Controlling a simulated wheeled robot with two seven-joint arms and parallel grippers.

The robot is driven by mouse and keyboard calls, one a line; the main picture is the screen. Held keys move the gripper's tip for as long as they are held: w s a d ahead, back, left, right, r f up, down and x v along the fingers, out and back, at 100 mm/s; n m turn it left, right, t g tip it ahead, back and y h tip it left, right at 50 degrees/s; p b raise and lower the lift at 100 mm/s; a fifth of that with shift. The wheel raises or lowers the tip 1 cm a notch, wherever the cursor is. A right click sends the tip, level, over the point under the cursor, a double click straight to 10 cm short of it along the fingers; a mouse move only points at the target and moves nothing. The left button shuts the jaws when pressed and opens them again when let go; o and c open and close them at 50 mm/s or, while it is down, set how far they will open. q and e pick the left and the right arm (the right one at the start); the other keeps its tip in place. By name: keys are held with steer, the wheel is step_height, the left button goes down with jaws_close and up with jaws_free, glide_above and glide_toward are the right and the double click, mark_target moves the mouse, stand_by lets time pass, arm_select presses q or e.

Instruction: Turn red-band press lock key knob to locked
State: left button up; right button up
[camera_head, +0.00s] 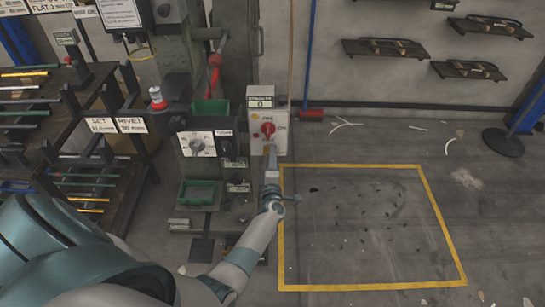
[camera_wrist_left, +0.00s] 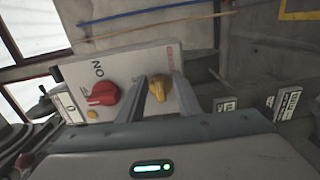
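The press (camera_head: 235,60) has a pale control box (camera_head: 283,134) on its front. On the box is a large red knob (camera_head: 267,128), also in the left wrist view (camera_wrist_left: 102,94). A smaller yellow key knob (camera_wrist_left: 159,88) sits beside the red one. My left gripper (camera_head: 271,154) is at the lower part of the box. In the left wrist view its two fingers (camera_wrist_left: 160,77) are apart, one on each side of the yellow knob. I cannot tell whether they touch it. The head view barely shows this knob. My right gripper is out of view.
A dial panel (camera_head: 197,144) and green trays (camera_head: 197,193) are on the press left of the box. A rod rack (camera_head: 60,130) stands at the left. The floor inside the yellow outline (camera_head: 360,167) is clear except for small scraps.

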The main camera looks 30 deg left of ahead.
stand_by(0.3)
